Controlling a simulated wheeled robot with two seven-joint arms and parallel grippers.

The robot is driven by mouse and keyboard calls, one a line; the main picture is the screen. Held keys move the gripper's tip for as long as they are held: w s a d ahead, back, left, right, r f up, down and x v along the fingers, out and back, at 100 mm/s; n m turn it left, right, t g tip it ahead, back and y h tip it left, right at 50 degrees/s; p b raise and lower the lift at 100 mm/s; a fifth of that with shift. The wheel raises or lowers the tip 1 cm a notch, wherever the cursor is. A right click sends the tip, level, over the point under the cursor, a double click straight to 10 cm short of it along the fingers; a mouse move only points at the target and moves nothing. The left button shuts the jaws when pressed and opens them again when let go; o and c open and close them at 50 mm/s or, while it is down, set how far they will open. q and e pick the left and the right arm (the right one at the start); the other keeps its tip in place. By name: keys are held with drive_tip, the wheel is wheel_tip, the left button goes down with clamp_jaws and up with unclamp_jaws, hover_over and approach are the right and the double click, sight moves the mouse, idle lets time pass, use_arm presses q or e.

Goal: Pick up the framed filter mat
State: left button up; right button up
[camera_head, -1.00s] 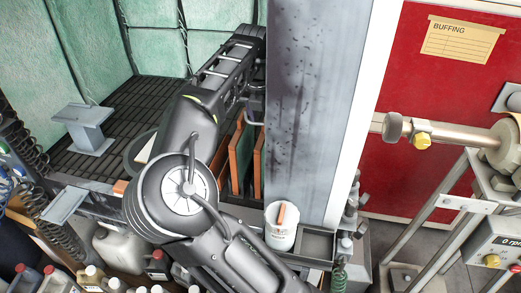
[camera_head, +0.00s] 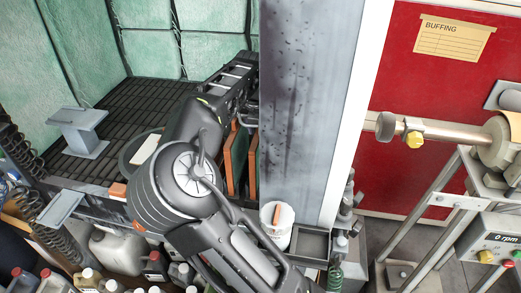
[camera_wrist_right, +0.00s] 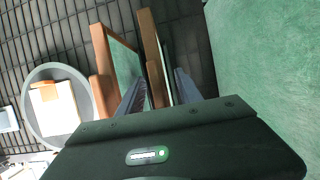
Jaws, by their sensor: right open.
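Two framed filter mats with orange-brown frames and green faces stand on edge side by side. In the head view, the left framed mat (camera_head: 235,158) and the right framed mat (camera_head: 253,162) show partly beside the grey pillar, with my right arm covering their surroundings. In the right wrist view, the left framed mat (camera_wrist_right: 122,62) and the right framed mat (camera_wrist_right: 151,48) lie ahead of my right gripper (camera_wrist_right: 160,90). Its two fingers are apart, with the right framed mat's near end between them in this view; contact cannot be told. My left gripper is not in view.
A round grey tray (camera_wrist_right: 36,125) with a pale block lies left of the mats. The grey pillar (camera_head: 300,110) stands close on the right. A white tub (camera_head: 277,238) and several jugs (camera_head: 120,250) are nearer. The grid floor (camera_head: 150,105) is mostly clear.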

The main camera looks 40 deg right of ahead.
drive_tip(key=shift+x, duration=0.85)
clamp_jaws()
idle(1.2)
